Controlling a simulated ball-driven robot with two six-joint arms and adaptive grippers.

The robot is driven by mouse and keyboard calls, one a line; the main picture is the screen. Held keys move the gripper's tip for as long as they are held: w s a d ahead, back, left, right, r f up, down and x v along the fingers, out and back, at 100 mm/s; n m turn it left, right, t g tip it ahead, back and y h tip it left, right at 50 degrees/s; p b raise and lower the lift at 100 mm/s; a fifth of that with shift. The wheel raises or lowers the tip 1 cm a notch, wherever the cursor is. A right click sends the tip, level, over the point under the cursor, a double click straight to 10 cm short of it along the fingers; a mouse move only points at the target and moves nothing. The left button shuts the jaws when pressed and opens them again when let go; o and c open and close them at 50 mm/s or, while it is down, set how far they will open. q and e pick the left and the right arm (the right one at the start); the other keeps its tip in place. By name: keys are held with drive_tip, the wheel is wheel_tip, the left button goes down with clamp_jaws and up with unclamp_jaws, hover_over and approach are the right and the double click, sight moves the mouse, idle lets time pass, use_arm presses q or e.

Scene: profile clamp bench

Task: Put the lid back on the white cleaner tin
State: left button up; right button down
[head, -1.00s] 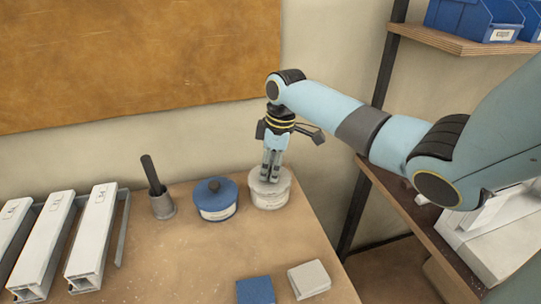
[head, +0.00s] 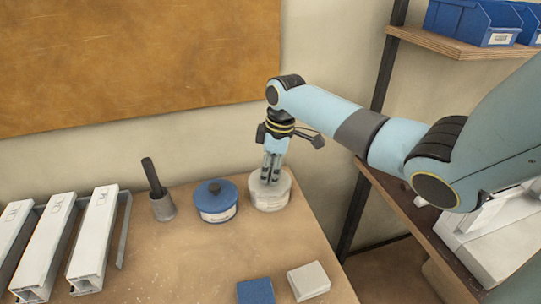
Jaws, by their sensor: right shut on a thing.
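The white cleaner tin (head: 270,200) stands upright at the back right of the bench, beside a blue lidded tin. My right gripper (head: 270,180) points straight down over its top, with its fingers shut. A pale lid (head: 257,183) shows at the top of the tin, under the fingertips. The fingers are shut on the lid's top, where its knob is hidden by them. I cannot tell whether the lid is fully seated on the rim. My left gripper is not in view.
The blue tin (head: 216,206) with a dark knob stands close on the left. Blue (head: 255,291) and pale (head: 308,280) blocks sit in front. The bench between is clear.

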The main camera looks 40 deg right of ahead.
idle(0.4)
drive_tip(key=c, duration=0.5)
unclamp_jaws()
drive_tip(key=shift+r, duration=0.1)
wheel_tip(320, 180, up, 5)
drive_tip(key=p, duration=0.5)
drive_tip(key=shift+f, duration=0.2)
drive_tip(key=shift+r+p, duration=0.35)
drive_tip(key=shift+r, duration=0.75)
clamp_jaws()
idle(0.3)
